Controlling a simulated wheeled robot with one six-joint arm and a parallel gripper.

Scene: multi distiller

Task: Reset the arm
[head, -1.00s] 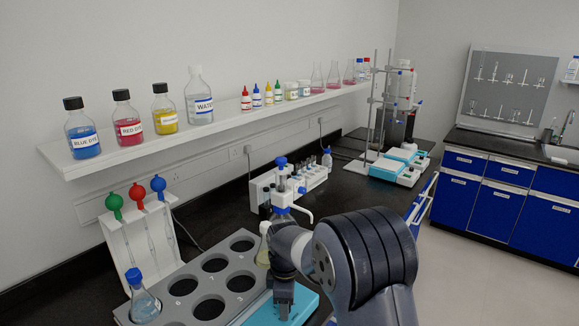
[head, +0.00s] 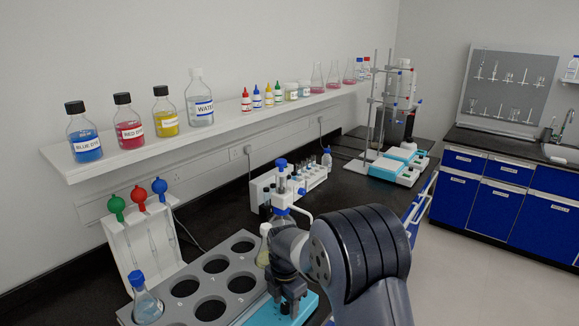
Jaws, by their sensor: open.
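My gripper (head: 289,305) points down at the bottom centre of the head view, at the end of my dark grey arm. It is over a light-blue device (head: 268,312) on the bench, to the right of the grey holed rack (head: 192,277). The jaws look apart, with nothing seen between them. Whether the tips touch the device cannot be told. A flask with pale liquid (head: 264,253) stands just behind and left of the wrist, partly hidden by it.
A flask with a blue cap (head: 146,303) sits in the grey rack. Bottles line the wall shelf (head: 110,162). Floor (head: 480,270) is clear at right.

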